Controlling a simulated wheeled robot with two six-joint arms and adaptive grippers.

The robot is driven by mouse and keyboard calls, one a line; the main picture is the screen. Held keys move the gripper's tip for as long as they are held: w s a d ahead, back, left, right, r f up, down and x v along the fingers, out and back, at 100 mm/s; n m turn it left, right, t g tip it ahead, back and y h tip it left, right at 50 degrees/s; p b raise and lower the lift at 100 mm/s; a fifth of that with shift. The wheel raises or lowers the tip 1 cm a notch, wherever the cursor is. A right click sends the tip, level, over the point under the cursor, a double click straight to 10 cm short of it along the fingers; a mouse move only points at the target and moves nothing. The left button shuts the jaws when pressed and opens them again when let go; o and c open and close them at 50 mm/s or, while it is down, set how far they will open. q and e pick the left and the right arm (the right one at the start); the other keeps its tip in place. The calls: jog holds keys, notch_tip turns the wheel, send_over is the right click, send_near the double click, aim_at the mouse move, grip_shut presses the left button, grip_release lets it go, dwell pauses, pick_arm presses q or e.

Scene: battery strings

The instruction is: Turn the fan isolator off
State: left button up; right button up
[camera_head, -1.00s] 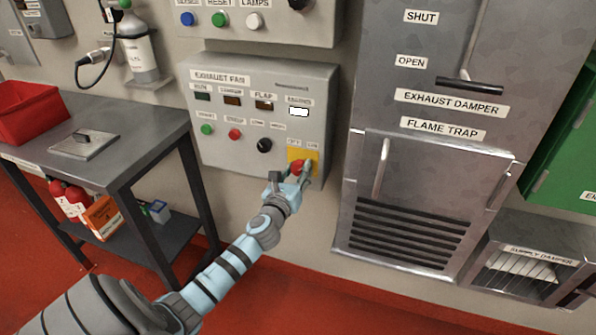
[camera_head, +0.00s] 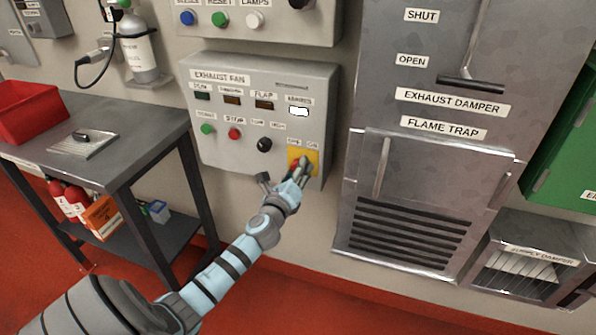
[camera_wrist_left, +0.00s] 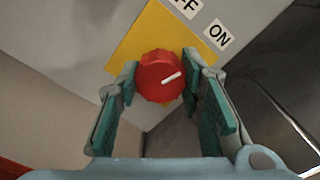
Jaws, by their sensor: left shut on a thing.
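The fan isolator is a red round knob (camera_wrist_left: 160,76) on a yellow plate (camera_wrist_left: 135,45) at the lower right of the exhaust fan panel (camera_head: 225,150). In the left wrist view its white mark points right and slightly up, roughly toward the ON label (camera_wrist_left: 218,36). The OFF label (camera_wrist_left: 185,7) is partly cut off at the top. My left gripper (camera_wrist_left: 160,84) has its two green-padded fingers on either side of the knob and is shut on it. In the head view the left gripper (camera_head: 300,171) partly hides the knob. My right gripper is not in view.
The panel also carries several buttons and a black selector (camera_head: 264,145). The exhaust damper cabinet (camera_head: 375,85) and its flame trap handle (camera_head: 381,167) stand close on the right. A grey table (camera_head: 140,140) with a red bin (camera_head: 30,112) is on the left.

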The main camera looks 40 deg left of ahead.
pick_arm(q)
jog(key=n, duration=0.3)
jog(key=shift+f+n+b, duration=0.1)
jog(key=shift+n+b, duration=0.2)
jog(key=shift+n, duration=0.1)
jog(key=n+b, duration=0.1)
jog(key=n, duration=0.3)
jog(key=shift+n, duration=0.3)
jog(key=n, duration=0.3)
jog(key=shift+b, duration=0.4)
jog(key=shift+n, duration=0.5)
